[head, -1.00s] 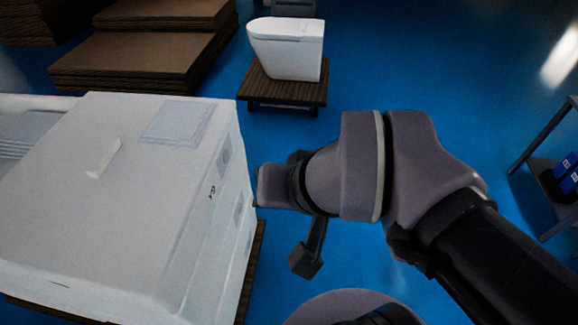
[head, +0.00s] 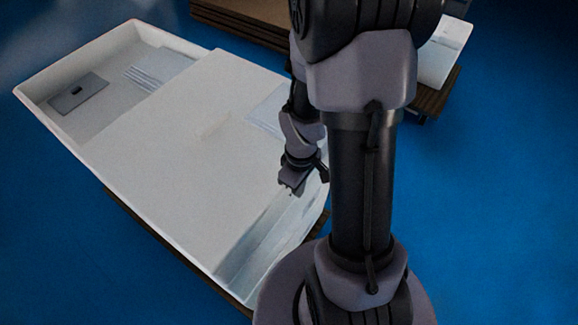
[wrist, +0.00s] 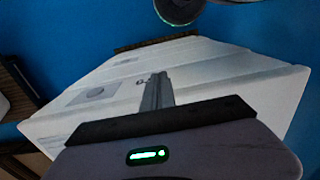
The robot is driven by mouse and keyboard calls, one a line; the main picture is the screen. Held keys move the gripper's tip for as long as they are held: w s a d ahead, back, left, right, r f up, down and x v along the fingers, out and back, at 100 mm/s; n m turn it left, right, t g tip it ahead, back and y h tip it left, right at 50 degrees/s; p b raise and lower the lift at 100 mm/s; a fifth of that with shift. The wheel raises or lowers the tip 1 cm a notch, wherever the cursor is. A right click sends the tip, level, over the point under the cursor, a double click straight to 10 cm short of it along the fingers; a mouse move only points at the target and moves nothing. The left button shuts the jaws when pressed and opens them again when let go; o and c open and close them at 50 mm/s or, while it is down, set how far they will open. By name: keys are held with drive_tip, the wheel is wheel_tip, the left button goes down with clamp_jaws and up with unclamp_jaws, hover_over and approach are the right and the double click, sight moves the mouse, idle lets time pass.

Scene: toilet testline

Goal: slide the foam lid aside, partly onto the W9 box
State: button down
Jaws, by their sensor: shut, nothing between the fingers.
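The foam lid (head: 170,150) is a broad, flat white slab over the middle of a white foam body. At the far left, an open white compartment (head: 60,75) shows a grey plate and thin ridges. I cannot tell which part is the W9 box, as no such label is readable. My gripper (head: 290,188) is shut and empty by the right side of the white foam. In the wrist view my gripper (wrist: 157,88) points at a pale face with a round recess and small dark marks. Whether its tips touch the foam is unclear.
A dark pallet (head: 150,228) lies under the white foam. Brown flat stacks (head: 240,22) stand behind. A white toilet (head: 440,55) on a dark stand is at the back right, partly behind my arm. Blue floor is clear at the left and right.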

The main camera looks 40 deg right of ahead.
sight(195, 134)
drive_tip(key=w+f, duration=0.1)
drive_tip(key=f, duration=0.1)
drive_tip(key=w+a+f, duration=0.1)
drive_tip(key=w+f, duration=0.1)
drive_tip(key=f, duration=0.1)
drive_tip(key=shift+w+a+p, duration=0.2)
drive_tip(key=shift+p, duration=0.1)
drive_tip(key=shift+w, duration=0.15)
drive_tip(key=w+a+b, duration=0.1)
drive_tip(key=w+a, duration=0.3)
drive_tip(key=w, duration=0.7)
drive_tip(key=w+a, duration=0.4)
drive_tip(key=w, duration=0.7)
drive_tip(key=w+a+b, duration=0.1)
drive_tip(key=w+a, duration=0.3)
drive_tip(key=w, duration=0.8)
drive_tip(key=shift+a+b, duration=0.3)
drive_tip(key=shift+b, duration=0.05)
drive_tip(key=shift+s+f, duration=0.1)
